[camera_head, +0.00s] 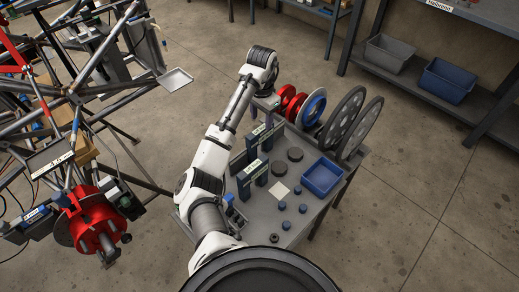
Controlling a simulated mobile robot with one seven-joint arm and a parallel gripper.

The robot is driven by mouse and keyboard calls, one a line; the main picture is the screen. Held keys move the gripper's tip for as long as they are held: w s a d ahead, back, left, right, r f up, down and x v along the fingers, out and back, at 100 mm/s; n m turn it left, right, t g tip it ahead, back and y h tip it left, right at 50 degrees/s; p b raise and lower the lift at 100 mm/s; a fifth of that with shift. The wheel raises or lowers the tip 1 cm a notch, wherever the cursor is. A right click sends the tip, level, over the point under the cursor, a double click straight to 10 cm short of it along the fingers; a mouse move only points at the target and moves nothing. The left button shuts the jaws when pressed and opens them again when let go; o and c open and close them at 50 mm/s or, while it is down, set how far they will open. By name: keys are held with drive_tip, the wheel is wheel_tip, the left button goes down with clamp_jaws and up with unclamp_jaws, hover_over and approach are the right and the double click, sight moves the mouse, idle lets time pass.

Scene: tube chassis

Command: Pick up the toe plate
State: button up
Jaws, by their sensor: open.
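My white arm reaches from the bottom of the view over the left side of a grey cart (263,224). My gripper (267,103) is at the cart's far left corner, beside two red discs, with its jaws open. Its fingertips are small and partly hidden. I see nothing held in it. No part is clearly marked as the toe plate. A small pale flat square plate (279,190) lies on the cart left of a blue bin, well away from my gripper. A light flat plate (175,78) sticks out from the tube chassis on the left. I cannot tell which is the toe plate.
Red discs (288,98), a blue-rimmed disc (314,108) and large dark discs (343,118) stand at the cart's far edge. Dark blocks (254,173), round pucks and a blue bin (322,177) occupy its top. The tube chassis (85,95) is left; open floor lies right.

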sight(260, 129)
wheel_tip(260, 129, down, 3)
drive_tip(key=shift+f+b, duration=0.15)
drive_tip(key=shift+b, duration=0.3)
drive_tip(key=shift+a+f, duration=0.2)
drive_tip(key=shift+f, duration=2.15)
drive_tip(key=shift+f, duration=0.25)
clamp_jaws()
drive_tip(key=shift+r, duration=0.1)
